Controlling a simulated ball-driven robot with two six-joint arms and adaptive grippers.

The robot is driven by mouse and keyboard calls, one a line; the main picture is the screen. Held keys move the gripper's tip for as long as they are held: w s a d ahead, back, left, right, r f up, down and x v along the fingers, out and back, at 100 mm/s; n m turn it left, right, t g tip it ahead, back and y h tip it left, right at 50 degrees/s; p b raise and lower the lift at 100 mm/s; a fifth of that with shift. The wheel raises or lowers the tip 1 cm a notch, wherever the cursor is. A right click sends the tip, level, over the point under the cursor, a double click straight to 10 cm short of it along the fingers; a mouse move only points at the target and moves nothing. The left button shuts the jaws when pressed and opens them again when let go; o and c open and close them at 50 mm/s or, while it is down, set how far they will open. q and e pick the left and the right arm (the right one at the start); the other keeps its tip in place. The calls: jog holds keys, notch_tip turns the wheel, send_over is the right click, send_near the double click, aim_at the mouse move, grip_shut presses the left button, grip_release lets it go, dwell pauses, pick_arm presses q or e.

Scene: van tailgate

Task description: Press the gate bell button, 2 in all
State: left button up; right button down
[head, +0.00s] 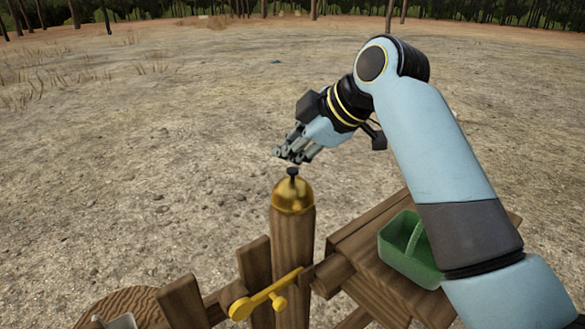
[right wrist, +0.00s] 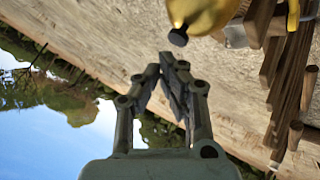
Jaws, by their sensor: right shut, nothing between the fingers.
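The gate bell is a golden dome (head: 293,196) on top of a wooden post, with a black button (head: 293,172) standing up from its top. My right gripper (head: 290,156) is shut and empty, a little above the button and apart from it in the head view. In the right wrist view the shut fingertips (right wrist: 174,58) show near the middle, with the black button (right wrist: 178,37) and the golden dome (right wrist: 200,14) just beyond them. My left gripper is not in view.
A yellow latch lever (head: 262,298) sits on the wooden gate rail below the bell. A green basket (head: 408,254) stands on a wooden surface (head: 352,246) to the right, beside my right arm. A round wooden top shows at the lower left. The ground behind is open.

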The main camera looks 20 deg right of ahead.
aim_at(290, 171)
jog(key=shift+f, duration=0.15)
jog(key=shift+f, duration=0.25)
jog(key=shift+f, duration=0.6)
dwell(0.7)
jog(key=shift+r, duration=0.1)
jog(key=shift+r+p, duration=0.9)
jog(key=shift+p, duration=0.3)
notch_tip(290, 171, up, 5)
jog(key=p, duration=0.5)
jog(key=shift+r, duration=0.1)
